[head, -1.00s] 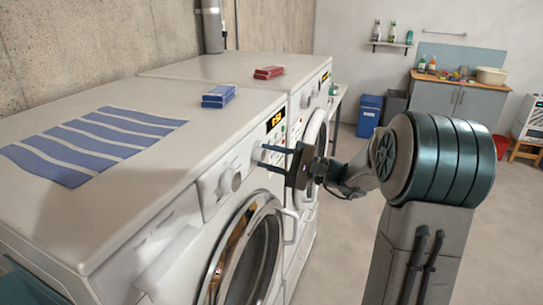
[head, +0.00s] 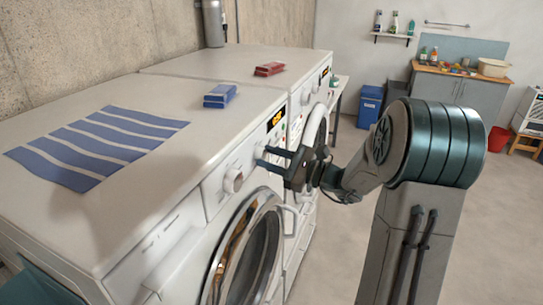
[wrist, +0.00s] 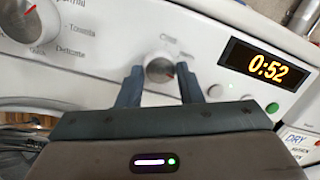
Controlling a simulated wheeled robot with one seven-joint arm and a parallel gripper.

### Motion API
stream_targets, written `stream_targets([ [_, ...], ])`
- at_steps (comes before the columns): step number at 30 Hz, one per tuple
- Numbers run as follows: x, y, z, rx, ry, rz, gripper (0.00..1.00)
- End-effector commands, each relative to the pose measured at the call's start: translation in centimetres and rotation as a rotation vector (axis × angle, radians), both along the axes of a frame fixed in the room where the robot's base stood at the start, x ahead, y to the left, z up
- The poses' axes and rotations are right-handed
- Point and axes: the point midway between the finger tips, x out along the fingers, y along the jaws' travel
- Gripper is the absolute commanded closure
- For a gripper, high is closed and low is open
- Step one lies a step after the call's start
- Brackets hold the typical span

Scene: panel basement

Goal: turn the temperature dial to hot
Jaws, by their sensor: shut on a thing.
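The temperature dial (wrist: 159,70) is a small grey-white knob on the front panel of the near white machine (head: 150,110). In the wrist view it sits between the two fingers of my gripper (wrist: 160,80), which is shut on it.
A larger programme knob (head: 233,181) is left of the dial; it also shows in the wrist view (wrist: 32,20). The display (wrist: 265,68) reads 0:52. The round door (head: 245,250) lies below. A blue box (head: 220,96) and striped cloth (head: 95,145) lie on top.

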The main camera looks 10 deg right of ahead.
Motion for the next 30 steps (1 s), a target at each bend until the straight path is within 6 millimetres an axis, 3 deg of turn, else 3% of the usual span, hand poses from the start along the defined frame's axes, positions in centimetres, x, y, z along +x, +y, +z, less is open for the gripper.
stream_targets([
  [14,0.0,0.0,-0.2,0.007,0.013,0.0,0.9],
  [15,0.0,0.0,-0.2,0.007,0.013,0.0,0.56],
  [16,0.0,0.0,-0.2,0.007,0.013,0.0,0.48],
  [25,-0.1,0.0,-0.1,0.007,0.01,0.0,0.45],
  [30,-0.9,-1.3,-0.4,0.006,0.008,-0.003,0.45],
])
